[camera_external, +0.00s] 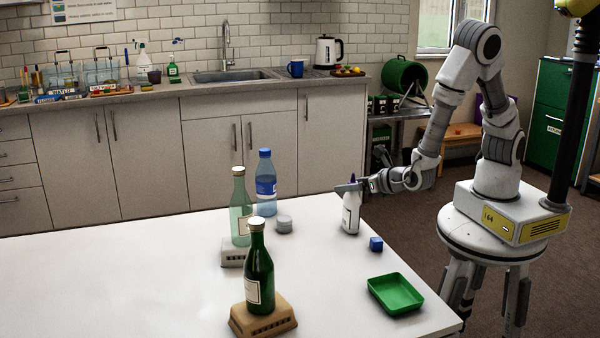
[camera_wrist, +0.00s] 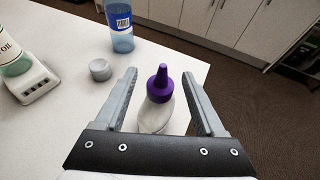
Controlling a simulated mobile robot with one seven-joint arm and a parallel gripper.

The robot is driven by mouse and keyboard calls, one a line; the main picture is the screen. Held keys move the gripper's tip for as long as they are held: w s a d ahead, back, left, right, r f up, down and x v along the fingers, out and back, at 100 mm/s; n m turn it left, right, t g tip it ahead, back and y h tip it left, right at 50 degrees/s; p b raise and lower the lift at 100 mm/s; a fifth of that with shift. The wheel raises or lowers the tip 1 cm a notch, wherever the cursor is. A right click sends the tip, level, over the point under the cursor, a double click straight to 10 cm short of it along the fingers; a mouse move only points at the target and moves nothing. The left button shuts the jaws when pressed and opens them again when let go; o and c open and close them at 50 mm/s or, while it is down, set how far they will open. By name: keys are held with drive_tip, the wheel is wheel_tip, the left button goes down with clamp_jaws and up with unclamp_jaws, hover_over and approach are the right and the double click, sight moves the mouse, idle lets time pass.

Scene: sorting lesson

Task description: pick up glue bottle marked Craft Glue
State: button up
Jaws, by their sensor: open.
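A white glue bottle (camera_external: 351,215) with a purple pointed cap stands upright on the white table near its back right edge. Its label is too small to read. My gripper (camera_external: 352,187) is at the height of the cap, reaching in from the right. It also shows in the wrist view (camera_wrist: 163,92), open, with a gap on each side of the bottle. The fingers hide a part of the bottle top in the external view.
A blue cube (camera_external: 376,244) and a green tray (camera_external: 396,294) lie close by at the front right. A grey round lid (camera_external: 284,222), a blue water bottle (camera_external: 266,185) and two glass bottles on scales (camera_external: 262,318) stand to the left. The table's left part is clear.

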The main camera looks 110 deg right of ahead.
drive_tip(key=shift+x, duration=1.4)
drive_tip(key=shift+a, duration=0.1)
clamp_jaws()
